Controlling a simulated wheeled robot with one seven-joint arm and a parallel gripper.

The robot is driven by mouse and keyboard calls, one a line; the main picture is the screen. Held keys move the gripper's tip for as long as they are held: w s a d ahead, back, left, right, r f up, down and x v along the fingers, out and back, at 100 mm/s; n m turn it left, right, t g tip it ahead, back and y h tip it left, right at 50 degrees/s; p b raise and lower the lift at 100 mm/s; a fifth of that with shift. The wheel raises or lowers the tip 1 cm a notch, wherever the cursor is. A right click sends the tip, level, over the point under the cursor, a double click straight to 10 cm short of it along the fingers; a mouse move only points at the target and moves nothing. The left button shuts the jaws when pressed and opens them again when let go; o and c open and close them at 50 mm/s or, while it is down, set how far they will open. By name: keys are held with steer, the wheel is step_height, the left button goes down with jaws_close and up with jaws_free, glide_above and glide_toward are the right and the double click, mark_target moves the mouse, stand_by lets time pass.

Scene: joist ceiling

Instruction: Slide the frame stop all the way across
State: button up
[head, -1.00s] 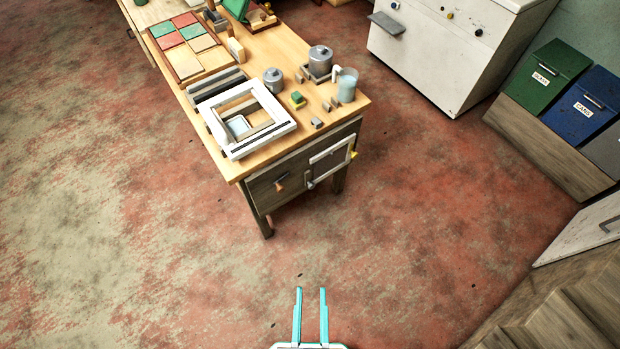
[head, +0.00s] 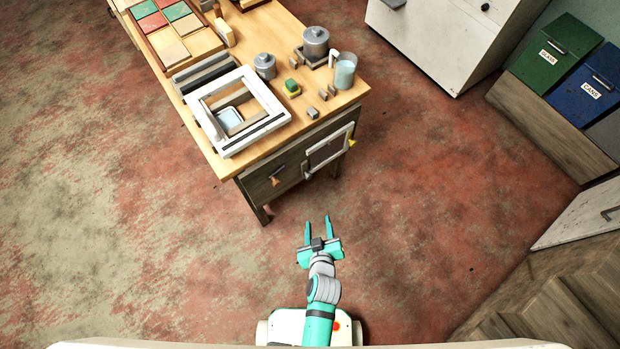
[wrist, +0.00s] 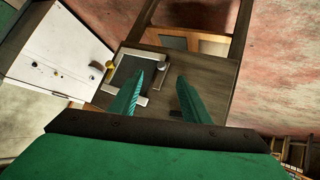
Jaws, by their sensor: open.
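The smaller frame also shows in the wrist view (wrist: 105,98), with a yellow knob (wrist: 110,64). I cannot tell for sure which piece is the frame stop. My gripper (head: 318,220) is open and empty, in front of the bench's end and apart from it.
A white cabinet (head: 430,40) and bins stand right. The floor around my gripper is clear.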

steer(key=w+f+n+y, duration=0.1)
steer(key=w+f+n, duration=0.15)
steer(key=w, duration=0.45)
steer(key=n+g+y, duration=0.2)
glide_toward(309, 177)
steer(key=x, duration=0.9)
steer(key=shift+s+f, duration=0.1)
steer(key=shift+f, duration=0.05)
